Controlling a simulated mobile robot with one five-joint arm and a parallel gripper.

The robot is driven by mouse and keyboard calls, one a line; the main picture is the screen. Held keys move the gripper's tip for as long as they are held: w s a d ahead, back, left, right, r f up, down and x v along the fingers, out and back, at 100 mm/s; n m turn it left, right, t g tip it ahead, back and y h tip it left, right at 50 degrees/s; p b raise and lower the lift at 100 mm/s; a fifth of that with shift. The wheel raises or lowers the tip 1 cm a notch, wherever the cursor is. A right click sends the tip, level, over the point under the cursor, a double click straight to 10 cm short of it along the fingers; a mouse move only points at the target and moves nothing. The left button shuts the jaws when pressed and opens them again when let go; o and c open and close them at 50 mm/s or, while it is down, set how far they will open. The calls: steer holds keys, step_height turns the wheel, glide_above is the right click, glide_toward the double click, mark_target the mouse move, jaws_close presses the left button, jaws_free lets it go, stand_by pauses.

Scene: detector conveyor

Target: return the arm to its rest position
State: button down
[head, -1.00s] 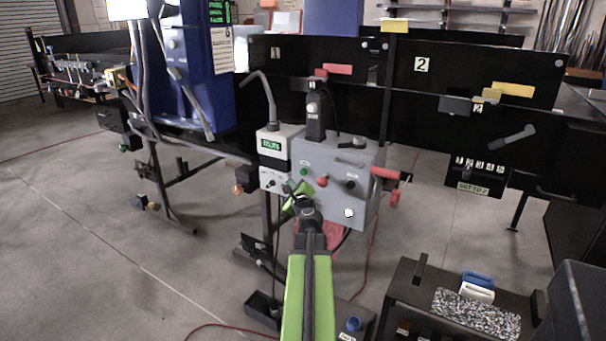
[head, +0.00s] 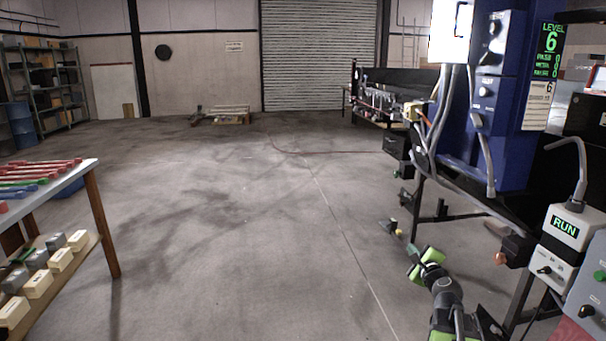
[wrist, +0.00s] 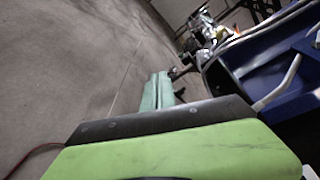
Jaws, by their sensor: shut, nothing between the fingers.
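My gripper (head: 426,262) is at the lower right of the head view, on the green and black arm. It is held over the floor to the left of the conveyor's control boxes. In the wrist view its closed fingers (wrist: 158,92) point away over the floor, with nothing between them. It appears apart from the machine beside it. The rest of my arm runs out of the bottom of the head view.
A grey control box with a RUN display (head: 566,228) and the blue detector column (head: 500,110) stand at right. A table with red, green and blue tools (head: 85,172) stands at left. The concrete floor (head: 240,230) between is clear.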

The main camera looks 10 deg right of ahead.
steer(key=a+f+n+g+y, duration=0.2)
steer(key=a+f+n, duration=0.15)
steer(key=a, duration=0.65)
steer(key=w+a+f+n+g+y, duration=0.1)
steer(key=a+f+n+y, duration=0.2)
steer(key=a, duration=0.7)
steer(key=a+f+n+g+y, duration=0.1)
steer(key=a+n+g+y, duration=0.1)
steer(key=a+n, duration=0.5)
steer(key=s+a+f+n+g, duration=0.6)
steer(key=s+a+f, duration=0.3)
steer(key=a, duration=0.3)
steer(key=s+d+f+n+g+h+p, duration=0.2)
steer(key=s+d+n+g+h, duration=0.4)
steer(key=s, duration=0.5)
step_height(320, 180, up, 20)
steer(key=d+t+y+p, duration=0.1)
steer(key=p, duration=1.8)
steer(key=shift+r+y+p, duration=0.2)
steer(key=shift+y+p, duration=0.1)
steer(key=shift+p, duration=0.1)
steer(key=shift+d, duration=0.1)
